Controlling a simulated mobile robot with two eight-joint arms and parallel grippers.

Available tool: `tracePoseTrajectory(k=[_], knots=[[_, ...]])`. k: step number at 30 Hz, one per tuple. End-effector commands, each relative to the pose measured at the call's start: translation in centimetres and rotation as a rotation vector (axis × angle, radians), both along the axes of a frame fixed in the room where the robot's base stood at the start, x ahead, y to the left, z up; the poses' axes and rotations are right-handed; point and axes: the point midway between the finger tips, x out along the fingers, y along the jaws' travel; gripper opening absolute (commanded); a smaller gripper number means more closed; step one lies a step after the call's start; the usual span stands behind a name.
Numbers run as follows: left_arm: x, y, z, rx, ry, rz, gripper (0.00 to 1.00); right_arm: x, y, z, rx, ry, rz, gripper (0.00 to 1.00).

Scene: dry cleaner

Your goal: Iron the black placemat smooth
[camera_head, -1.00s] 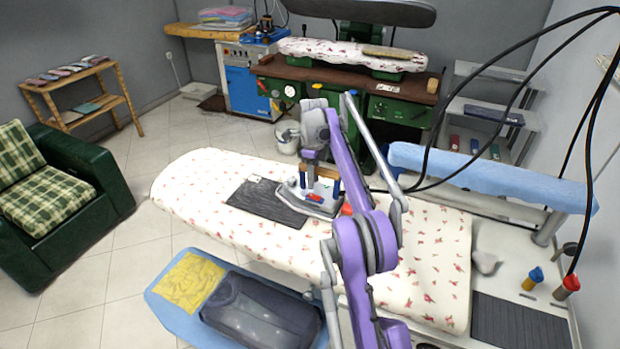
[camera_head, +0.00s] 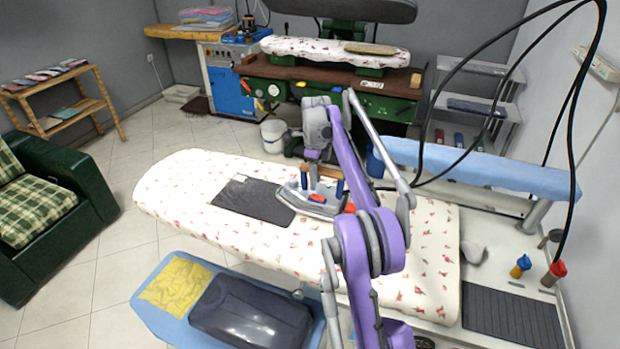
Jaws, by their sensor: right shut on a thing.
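The black placemat (camera_head: 252,199) lies on the floral ironing board (camera_head: 185,180), with a small white mark near its far edge. My right gripper (camera_head: 323,172) is shut on the handle of the iron (camera_head: 312,205). The iron's soleplate rests at the right end of the placemat, covering part of it. My purple and grey right arm hides the board just right of the iron. Whether creases remain under the iron cannot be seen. My left gripper is not in view.
A blue padded sleeve board (camera_head: 480,168) stands behind the board on the right. A blue shelf (camera_head: 165,318) with a yellow cloth (camera_head: 177,286) and a dark folded item (camera_head: 250,312) sits in front. Black cables (camera_head: 440,110) hang at right. The board's left end is clear.

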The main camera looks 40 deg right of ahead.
Motion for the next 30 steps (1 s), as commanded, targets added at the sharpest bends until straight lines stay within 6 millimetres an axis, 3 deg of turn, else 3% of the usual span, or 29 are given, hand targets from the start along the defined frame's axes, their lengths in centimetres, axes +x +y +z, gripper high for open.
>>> tracePoseTrajectory(k=[30], knots=[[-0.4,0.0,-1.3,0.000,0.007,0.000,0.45,-4.1,-2.0,0.0,0.000,0.000,0.000,0.00]])
